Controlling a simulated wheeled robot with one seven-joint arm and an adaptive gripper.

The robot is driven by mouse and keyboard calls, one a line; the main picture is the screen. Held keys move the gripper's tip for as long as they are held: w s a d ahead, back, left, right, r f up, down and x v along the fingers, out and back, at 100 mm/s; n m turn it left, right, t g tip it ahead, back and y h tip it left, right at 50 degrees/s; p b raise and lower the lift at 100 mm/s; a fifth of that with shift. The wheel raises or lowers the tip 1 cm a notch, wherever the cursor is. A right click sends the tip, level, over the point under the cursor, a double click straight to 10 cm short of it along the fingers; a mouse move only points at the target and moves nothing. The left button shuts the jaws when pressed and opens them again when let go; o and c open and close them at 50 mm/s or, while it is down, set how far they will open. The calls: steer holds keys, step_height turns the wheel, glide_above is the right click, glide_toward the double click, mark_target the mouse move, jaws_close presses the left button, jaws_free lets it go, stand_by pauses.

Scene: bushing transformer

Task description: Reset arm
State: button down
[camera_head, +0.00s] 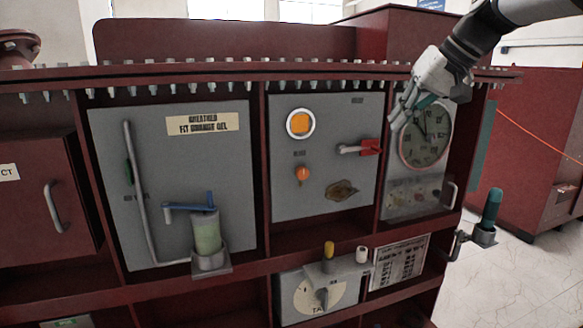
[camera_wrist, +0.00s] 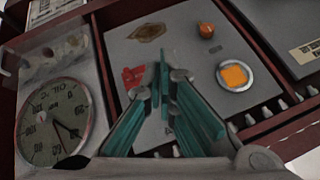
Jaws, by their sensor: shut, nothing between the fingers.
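My gripper (camera_head: 401,117) is at the upper right in the head view, in front of the top of the round dial gauge (camera_head: 425,136). Its teal fingers are closed and hold nothing. In the wrist view my gripper (camera_wrist: 166,72) points towards the grey middle panel (camera_wrist: 195,60). That panel carries a red-handled lever (camera_wrist: 133,76), an orange-lit round indicator (camera_wrist: 235,75) and an orange knob (camera_wrist: 206,30). The same lever (camera_head: 368,147) shows in the head view to the left of the gauge, apart from my gripper. The gauge (camera_wrist: 54,122) fills the left of the wrist view.
A bolted dark red flange (camera_head: 230,75) runs along the cabinet top, close to my arm. The left panel (camera_head: 110,130) holds a pipe and a green cylinder (camera_head: 207,234) with a blue handle. A teal-handled valve (camera_head: 490,210) sticks out at right. Open floor (camera_head: 515,270) lies right of the cabinet.

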steer(key=s+a+f+h, duration=0.1)
steer(key=s+f, duration=0.4)
steer(key=s, duration=0.5)
steer(key=s+a+f+h, duration=0.1)
steer(key=s+f+h, duration=0.1)
steer(key=s+f, duration=0.4)
steer(key=s+a+f+h, duration=0.1)
steer(key=s+f, duration=0.5)
steer(key=s, duration=1)
steer(key=shift+s+a+m+h, duration=0.15)
steer(key=shift+a+m+h, duration=0.15)
steer(key=shift+m, duration=0.1)
